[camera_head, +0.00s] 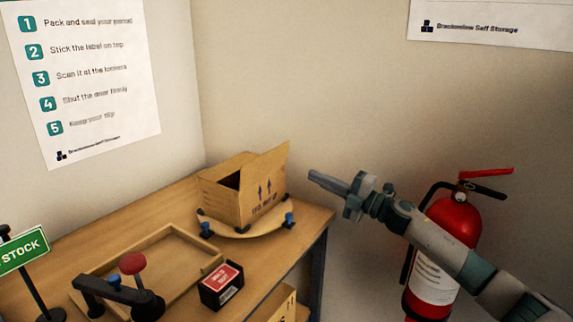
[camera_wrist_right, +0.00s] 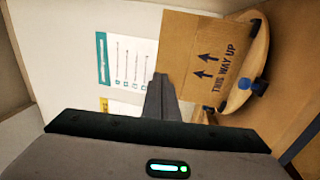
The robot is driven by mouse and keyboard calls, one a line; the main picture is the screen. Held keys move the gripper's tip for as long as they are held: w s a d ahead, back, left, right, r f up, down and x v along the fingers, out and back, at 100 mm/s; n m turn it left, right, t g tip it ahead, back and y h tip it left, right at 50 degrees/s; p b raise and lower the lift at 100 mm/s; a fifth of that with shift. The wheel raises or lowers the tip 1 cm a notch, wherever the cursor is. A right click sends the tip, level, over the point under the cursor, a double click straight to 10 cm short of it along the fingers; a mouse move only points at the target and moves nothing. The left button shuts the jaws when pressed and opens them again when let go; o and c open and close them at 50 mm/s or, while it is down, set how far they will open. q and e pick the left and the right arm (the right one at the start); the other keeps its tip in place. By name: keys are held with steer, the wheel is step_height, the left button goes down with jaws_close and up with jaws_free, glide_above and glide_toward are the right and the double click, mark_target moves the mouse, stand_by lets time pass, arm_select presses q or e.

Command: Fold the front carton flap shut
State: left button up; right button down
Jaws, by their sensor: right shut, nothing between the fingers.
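The brown carton (camera_head: 240,197) stands upright on a round wooden board near the back corner of the bench, its top at least partly open with a dark gap. A flap (camera_head: 272,164) stands up and leans outward above the printed side with the arrows. My right gripper (camera_head: 314,176) is shut and empty, just right of the carton and apart from it, at about the flap's height. In the right wrist view its closed fingers (camera_wrist_right: 160,98) point towards the carton's printed side (camera_wrist_right: 215,65). My left gripper is not in view.
The round board (camera_head: 240,231) has blue knobs. A wooden tray (camera_head: 215,262), a red-knobbed tool (camera_head: 132,264) and a small red-and-black box (camera_head: 221,286) occupy the bench front. A green sign (camera_head: 22,250) stands left. A fire extinguisher (camera_head: 452,222) stands behind my right arm.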

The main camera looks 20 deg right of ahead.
mark_target(268, 155)
steer(key=p+x, duration=0.1)
steer(key=x, duration=1.2)
steer(key=shift+w+a, duration=0.3)
steer(key=shift+w, duration=0.1)
arm_select(q)
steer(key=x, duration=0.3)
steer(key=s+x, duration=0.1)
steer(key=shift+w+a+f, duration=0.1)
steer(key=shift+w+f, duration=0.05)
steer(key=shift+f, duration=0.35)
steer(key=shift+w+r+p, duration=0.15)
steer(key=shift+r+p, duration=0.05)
steer(key=shift+p, duration=0.2)
